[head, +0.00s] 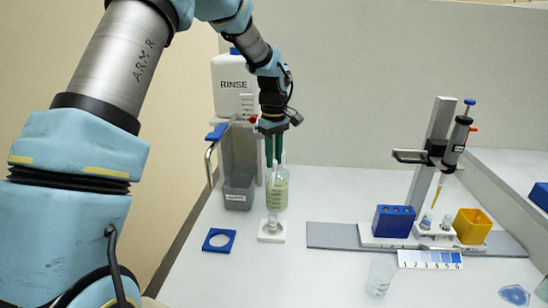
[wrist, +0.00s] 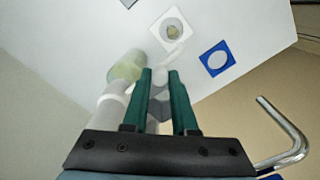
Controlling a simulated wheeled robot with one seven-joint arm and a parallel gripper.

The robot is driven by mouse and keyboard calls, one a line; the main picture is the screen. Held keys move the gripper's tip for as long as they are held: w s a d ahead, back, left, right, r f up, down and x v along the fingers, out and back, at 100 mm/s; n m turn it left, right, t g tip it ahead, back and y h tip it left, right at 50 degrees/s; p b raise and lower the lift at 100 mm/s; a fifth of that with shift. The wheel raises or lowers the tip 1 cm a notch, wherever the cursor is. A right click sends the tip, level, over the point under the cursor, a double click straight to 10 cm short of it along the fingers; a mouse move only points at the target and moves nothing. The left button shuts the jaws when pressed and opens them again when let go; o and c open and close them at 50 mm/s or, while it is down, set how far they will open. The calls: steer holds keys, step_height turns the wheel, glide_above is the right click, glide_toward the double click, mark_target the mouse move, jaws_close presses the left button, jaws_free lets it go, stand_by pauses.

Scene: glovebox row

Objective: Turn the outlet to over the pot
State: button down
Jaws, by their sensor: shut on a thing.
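My gripper (head: 274,152) points down beside the rinse stand. In the wrist view its green fingers (wrist: 160,88) are shut on a pale, translucent piece (wrist: 160,97), which looks like the outlet. A pale bent end (wrist: 175,52) shows beyond the fingertips. A clear bottle with greenish liquid (head: 277,190) is just below the fingers in the head view; it also shows left of them in the wrist view (wrist: 127,67). A small pale pot (head: 272,220) stands on a white square base (head: 271,237), low in front of the bottle. I cannot tell whether the outlet end is above it.
A white RINSE container (head: 232,82) sits on a stand with a labelled grey bin (head: 239,190). A bent metal rod (head: 208,160) projects at its left. A blue square ring (head: 218,240) lies nearby. A pipette stand (head: 431,150) and clear beaker (head: 380,277) are right.

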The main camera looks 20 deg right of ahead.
stand_by(0.6)
steer(key=shift+w+a+m, duration=0.7)
steer(key=shift+a+m, duration=0.05)
steer(key=shift+m, duration=0.4)
steer(key=shift+w+a+m, duration=0.65)
steer(key=shift+a+m, duration=0.05)
steer(key=shift+m, duration=0.45)
steer(key=c, duration=0.7)
jaws_free()
steer(key=shift+r, duration=0.1)
step_height(320, 180, up, 11)
steer(key=b, duration=0.2)
steer(key=shift+b, duration=0.35)
steer(key=shift+c, duration=0.3)
